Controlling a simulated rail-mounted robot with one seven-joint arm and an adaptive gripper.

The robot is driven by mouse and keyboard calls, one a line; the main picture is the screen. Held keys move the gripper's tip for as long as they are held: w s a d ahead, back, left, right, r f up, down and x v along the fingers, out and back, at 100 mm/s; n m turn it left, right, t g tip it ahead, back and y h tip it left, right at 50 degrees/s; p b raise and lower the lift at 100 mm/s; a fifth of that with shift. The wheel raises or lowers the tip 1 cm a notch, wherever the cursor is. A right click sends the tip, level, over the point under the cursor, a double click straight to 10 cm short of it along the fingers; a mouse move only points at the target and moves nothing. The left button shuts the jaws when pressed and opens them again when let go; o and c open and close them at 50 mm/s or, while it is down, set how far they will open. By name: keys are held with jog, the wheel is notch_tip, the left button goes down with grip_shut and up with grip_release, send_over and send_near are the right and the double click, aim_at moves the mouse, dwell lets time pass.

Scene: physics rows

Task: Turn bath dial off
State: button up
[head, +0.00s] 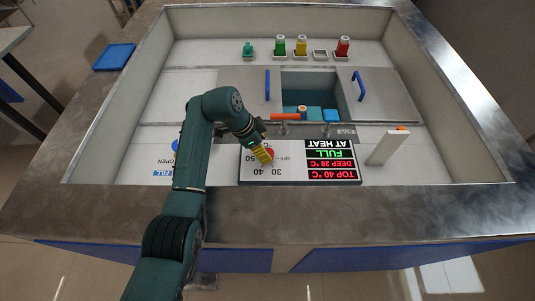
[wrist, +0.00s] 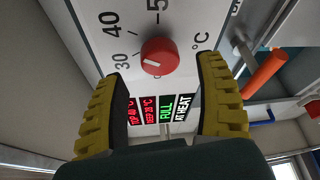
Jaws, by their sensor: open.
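The red bath dial (wrist: 159,56) sits on a white panel (wrist: 85,18) marked 30, 40, 50 and °C in the wrist view. A short white mark on the dial lies on its side toward the 30. In the head view the dial (head: 269,151) is partly hidden by my gripper (head: 262,156). My gripper's yellow fingers (wrist: 163,112) are open, one on each side below the dial in the wrist view, and hold nothing. The dial shows beyond the fingertips; contact is not visible. The display (head: 331,160) beside the dial shows TOP 40 °C, DEEP 28 °C, FULL and AT HEAT.
An orange cylinder (head: 285,117) lies behind the panel, near the open bath (head: 312,88). A white upright block (head: 382,148) stands right of the display. Blue handles (head: 358,86) rise from the covers. Several coloured bottles (head: 301,46) stand at the back.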

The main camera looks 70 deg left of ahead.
jog(key=x, duration=0.4)
jog(key=c, duration=1.2)
